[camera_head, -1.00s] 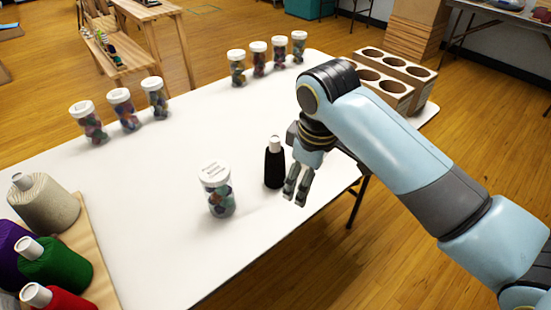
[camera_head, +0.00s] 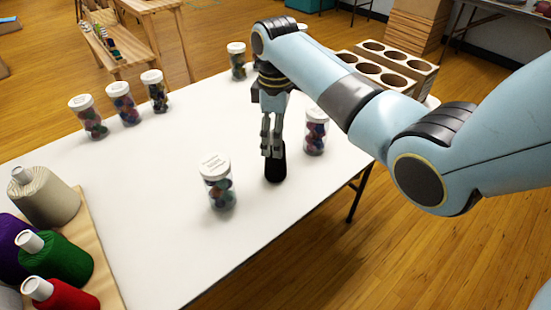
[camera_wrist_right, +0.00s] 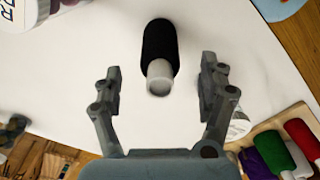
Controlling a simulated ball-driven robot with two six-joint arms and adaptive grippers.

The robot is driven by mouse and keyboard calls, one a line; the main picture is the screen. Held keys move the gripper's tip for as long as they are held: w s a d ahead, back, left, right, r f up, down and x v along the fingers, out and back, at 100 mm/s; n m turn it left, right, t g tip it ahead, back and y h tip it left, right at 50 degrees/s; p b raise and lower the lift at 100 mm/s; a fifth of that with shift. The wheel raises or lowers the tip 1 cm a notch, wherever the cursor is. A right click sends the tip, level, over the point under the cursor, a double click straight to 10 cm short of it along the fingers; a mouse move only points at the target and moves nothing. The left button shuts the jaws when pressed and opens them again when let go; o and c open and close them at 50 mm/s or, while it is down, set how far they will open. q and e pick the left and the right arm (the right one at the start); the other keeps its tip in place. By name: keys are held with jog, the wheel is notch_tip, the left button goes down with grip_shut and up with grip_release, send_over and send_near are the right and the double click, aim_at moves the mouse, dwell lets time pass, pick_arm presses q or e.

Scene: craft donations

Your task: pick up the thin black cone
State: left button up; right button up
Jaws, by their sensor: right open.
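The thin black cone (camera_head: 276,168) stands on the white table, with its top hidden behind my right gripper (camera_head: 271,153) in the head view. In the right wrist view the black cone (camera_wrist_right: 160,45) shows with its pale tip toward the gripper. My right gripper (camera_wrist_right: 160,82) is open there, with one finger on each side of the pale tip and a visible gap on both sides. My left gripper is in neither view.
A white-lided jar (camera_head: 217,185) stands left of the cone, and another jar (camera_head: 315,135) stands close on its right. Several coloured cones, including a green one (camera_head: 60,262), stand on a wooden board (camera_head: 104,275). A box with round holes (camera_head: 415,66) is at the back right.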

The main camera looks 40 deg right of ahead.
aim_at(275, 172)
notch_tip(275, 172, down, 5)
jog(key=shift+f, duration=0.2)
jog(key=c, duration=1.3)
jog(key=shift+r, duration=0.15)
